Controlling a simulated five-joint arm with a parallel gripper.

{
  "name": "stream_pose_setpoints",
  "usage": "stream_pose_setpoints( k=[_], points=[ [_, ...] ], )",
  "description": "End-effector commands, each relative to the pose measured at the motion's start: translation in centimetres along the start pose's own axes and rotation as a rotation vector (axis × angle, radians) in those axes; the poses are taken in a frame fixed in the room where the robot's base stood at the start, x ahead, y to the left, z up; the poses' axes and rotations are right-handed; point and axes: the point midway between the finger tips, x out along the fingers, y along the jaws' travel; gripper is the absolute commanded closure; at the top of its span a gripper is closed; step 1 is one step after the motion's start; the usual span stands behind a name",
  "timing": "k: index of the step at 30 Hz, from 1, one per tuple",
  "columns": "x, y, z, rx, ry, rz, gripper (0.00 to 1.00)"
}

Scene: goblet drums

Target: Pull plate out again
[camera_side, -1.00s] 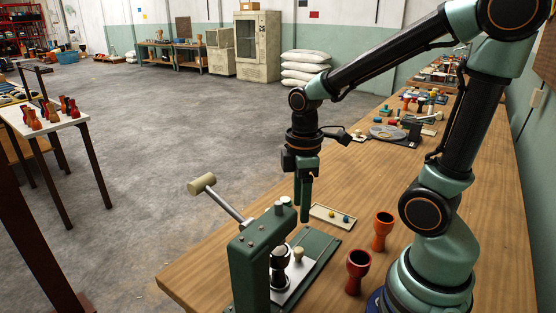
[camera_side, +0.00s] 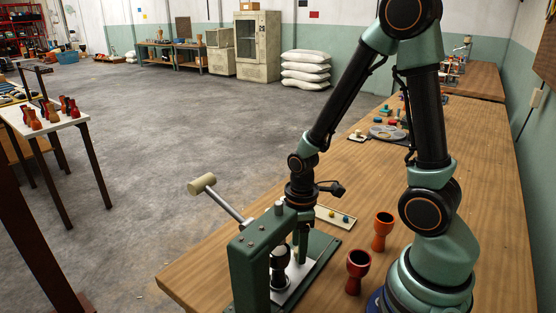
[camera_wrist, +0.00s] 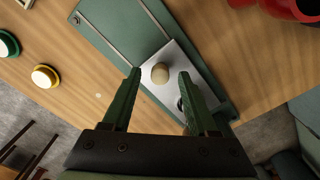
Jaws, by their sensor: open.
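The plate (camera_wrist: 178,56) is a flat silver sheet with a round pale wooden knob (camera_wrist: 160,73) on top. It lies on the green railed base (camera_wrist: 122,22) of the press, and shows in the side view (camera_side: 299,274) beside the press's green body (camera_side: 248,268). My gripper (camera_side: 300,246) is low over the plate, behind the press head. In the wrist view its two green fingers (camera_wrist: 159,76) are open, one on each side of the knob, with a gap visible on both sides. The press head partly hides the knob and fingertips in the side view.
The press lever (camera_side: 228,206) sticks up to the left. Two red-orange goblet drums (camera_side: 357,271) (camera_side: 382,232) stand on the wooden bench right of the base. A small tray (camera_side: 336,217) with coloured knobs lies behind.

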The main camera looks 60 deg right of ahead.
Motion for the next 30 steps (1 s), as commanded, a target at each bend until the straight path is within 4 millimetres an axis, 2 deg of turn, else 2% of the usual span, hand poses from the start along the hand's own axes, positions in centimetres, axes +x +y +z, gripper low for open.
stream_pose_setpoints(
  k=[11,15,16,30],
  points=[
    [0.34,0.00,0.00,0.000,0.000,0.000,0.41],
    [0.32,0.00,0.00,0.000,0.000,0.000,0.94],
    [0.32,0.00,0.00,0.000,0.000,0.000,1.00],
    [0.30,0.00,0.00,0.000,0.000,0.000,1.00]
  ],
)
